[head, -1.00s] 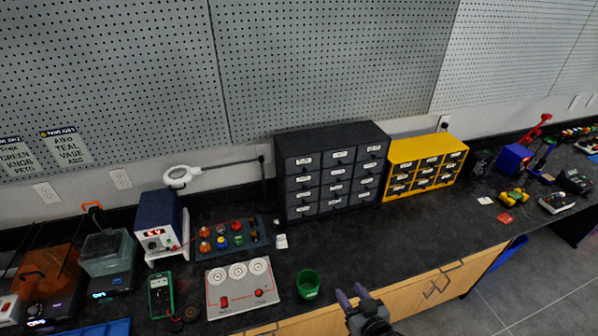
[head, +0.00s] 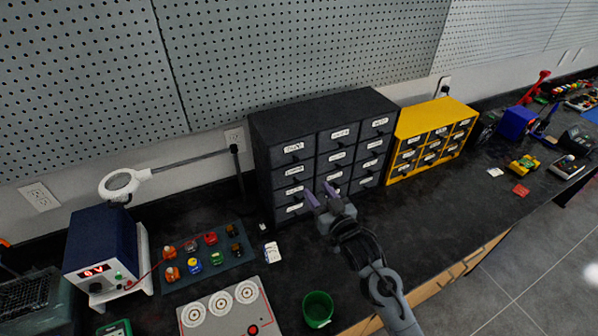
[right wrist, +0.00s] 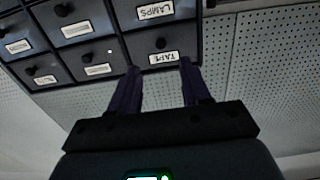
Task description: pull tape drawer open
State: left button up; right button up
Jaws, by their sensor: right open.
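The tape drawer (head: 296,152) is the top-left drawer of the dark drawer cabinet (head: 340,108), and it is shut. In the right wrist view the tape drawer (right wrist: 140,48) appears upside down, with its TAPE label and dark round knob (right wrist: 160,43). My right gripper (head: 318,190) is open and empty in front of the cabinet's lower left drawers in the head view. In the right wrist view its two fingers (right wrist: 160,70) are apart, with the TAPE label and knob showing between and beyond the tips. No contact is visible. My left gripper is not in view.
A yellow drawer cabinet (head: 425,118) stands right of the dark one. A green cup (head: 318,309), a grey panel with dials (head: 225,312) and a tray of coloured parts (head: 213,265) lie at the front left. The black worktop (head: 425,205) is clear before the yellow cabinet.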

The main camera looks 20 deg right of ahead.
aim_at(297, 162)
jog(key=w, duration=0.7)
jog(key=w+a, duration=0.1)
jog(key=w, duration=0.3)
jog(key=shift+w+a+r, duration=0.1)
jog(key=shift+w+r, duration=0.25)
jog(key=shift+r, duration=0.05)
jog(key=shift+c, duration=0.4)
grip_shut()
jog(key=shift+s, duration=0.1)
